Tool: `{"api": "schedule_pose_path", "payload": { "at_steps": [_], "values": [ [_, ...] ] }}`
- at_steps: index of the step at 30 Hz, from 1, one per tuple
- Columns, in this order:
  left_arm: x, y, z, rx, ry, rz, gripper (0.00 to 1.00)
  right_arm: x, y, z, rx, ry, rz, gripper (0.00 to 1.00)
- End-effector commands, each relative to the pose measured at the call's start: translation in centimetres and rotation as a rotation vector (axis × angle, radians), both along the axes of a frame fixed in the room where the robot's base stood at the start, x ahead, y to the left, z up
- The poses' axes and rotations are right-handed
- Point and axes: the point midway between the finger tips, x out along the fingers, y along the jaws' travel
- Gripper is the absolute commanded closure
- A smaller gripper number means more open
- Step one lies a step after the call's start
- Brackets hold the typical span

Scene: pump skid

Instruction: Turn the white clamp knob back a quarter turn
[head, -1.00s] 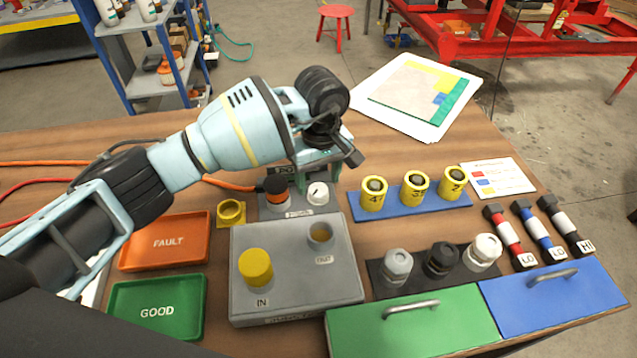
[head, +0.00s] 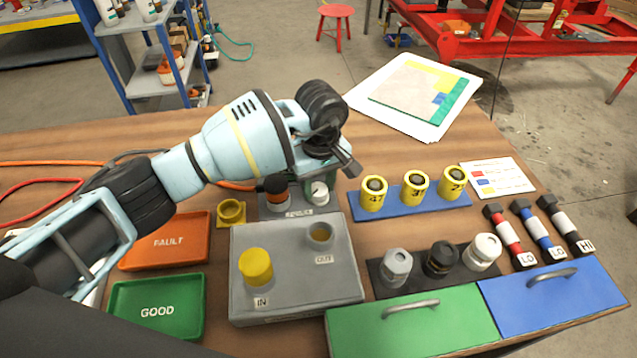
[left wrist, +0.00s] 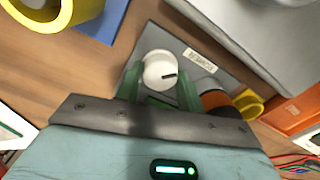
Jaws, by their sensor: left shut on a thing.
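The white clamp knob (head: 319,192) sits on a small grey fixture (head: 285,212) behind the larger grey box. In the left wrist view, the knob (left wrist: 158,69) has a short black mark pointing to the right of the picture. My left gripper (left wrist: 160,88) has its two green fingers on either side of the knob and is shut on it. In the head view, the left gripper (head: 313,185) is above the fixture, and its wrist and fingers hide part of the knob. My right gripper is not in view.
An orange-and-black knob (head: 275,187) stands close to the left of the white knob. A blue rack (head: 390,210) with yellow cylinders is to the right. The grey box (head: 290,280) is in front, and a yellow ring (head: 231,212) is at the left.

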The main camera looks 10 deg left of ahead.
Motion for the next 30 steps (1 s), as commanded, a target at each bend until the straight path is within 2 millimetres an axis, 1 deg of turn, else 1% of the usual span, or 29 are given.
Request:
{"api": "schedule_pose_path", "payload": {
  "at_steps": [5,11,17,30],
  "values": [
    [0.0,0.0,0.1,0.001,-0.001,0.028,0.85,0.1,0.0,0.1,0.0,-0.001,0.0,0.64],
    [0.1,0.1,0.2,0.001,-0.001,0.125,0.85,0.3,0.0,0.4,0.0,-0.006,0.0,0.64],
    [0.1,0.1,0.2,0.001,-0.002,0.288,0.85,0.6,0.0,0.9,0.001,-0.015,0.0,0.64],
    [0.1,0.1,0.3,0.0,-0.002,0.707,0.85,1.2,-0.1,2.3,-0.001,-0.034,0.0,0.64]
  ]
}}
